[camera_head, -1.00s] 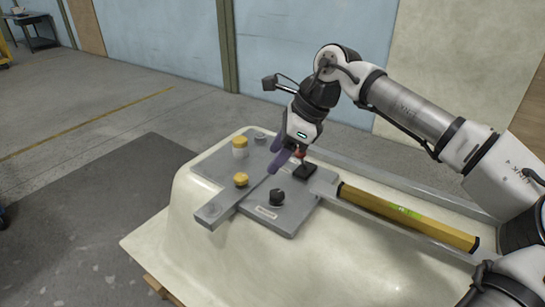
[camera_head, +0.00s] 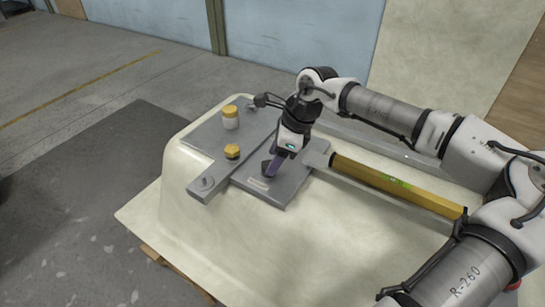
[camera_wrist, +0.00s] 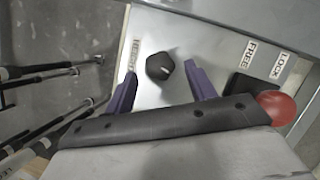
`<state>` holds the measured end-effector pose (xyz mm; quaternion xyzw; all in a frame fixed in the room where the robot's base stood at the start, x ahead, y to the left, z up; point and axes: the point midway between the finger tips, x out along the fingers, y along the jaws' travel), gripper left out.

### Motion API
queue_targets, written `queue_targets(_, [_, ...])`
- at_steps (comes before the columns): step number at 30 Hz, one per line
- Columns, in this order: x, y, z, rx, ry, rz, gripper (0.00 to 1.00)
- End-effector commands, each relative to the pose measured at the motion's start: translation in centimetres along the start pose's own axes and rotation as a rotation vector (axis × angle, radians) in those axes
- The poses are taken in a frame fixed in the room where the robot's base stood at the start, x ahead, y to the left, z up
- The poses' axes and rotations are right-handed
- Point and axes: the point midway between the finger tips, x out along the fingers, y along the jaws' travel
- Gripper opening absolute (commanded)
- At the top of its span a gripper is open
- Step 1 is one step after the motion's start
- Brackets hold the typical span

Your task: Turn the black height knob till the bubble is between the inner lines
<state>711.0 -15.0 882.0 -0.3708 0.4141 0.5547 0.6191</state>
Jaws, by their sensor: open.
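The black height knob (camera_wrist: 160,66) stands on a grey plate beside a label reading HEIGHT. It has a pale pointer mark. My gripper (camera_wrist: 161,75) is open, with one purple finger on each side of the knob and gaps showing between. In the head view, my gripper (camera_head: 272,172) points down over the plate, and the knob (camera_head: 265,167) is partly hidden behind its fingers.
A red ball (camera_wrist: 277,108) on a black block sits close to my gripper, near the FREE (camera_wrist: 249,52) and LOCK labels. All this rests on a cream bathtub shell (camera_head: 180,215).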

Motion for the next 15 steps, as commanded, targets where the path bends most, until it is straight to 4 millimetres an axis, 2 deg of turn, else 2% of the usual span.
queue_targets(6, [1.5,0.0,0.1,-0.001,0.000,0.000,0.55])
queue_targets(14, [1.6,0.0,0.1,-0.001,0.000,0.000,0.55])
queue_targets(15, [1.6,0.0,0.1,-0.001,0.000,0.000,0.51])
